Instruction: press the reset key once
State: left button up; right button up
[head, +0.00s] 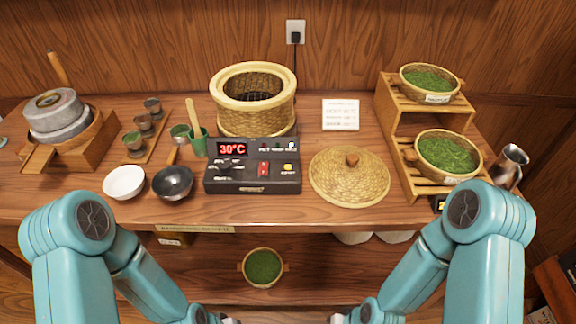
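A black control box (253,187) stands on the table in front of the woven steamer. Its red display (232,149) reads 30°C. Its face carries a dark knob (224,166), a red switch (263,169), a yellow key (288,168) and a small pale key (291,146) at the upper right. The labels are too small to read, so I cannot tell which one is the reset key. My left gripper (215,320) and my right gripper (345,318) are low at the bottom edge, mostly cut off, well apart from the box. Their opening cannot be seen.
The woven steamer (253,118) stands behind the box. A green cup (198,146) with a wooden tool is close by. A tiered shelf (389,115) stands farther right.

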grip_shut()
dwell(1.5)
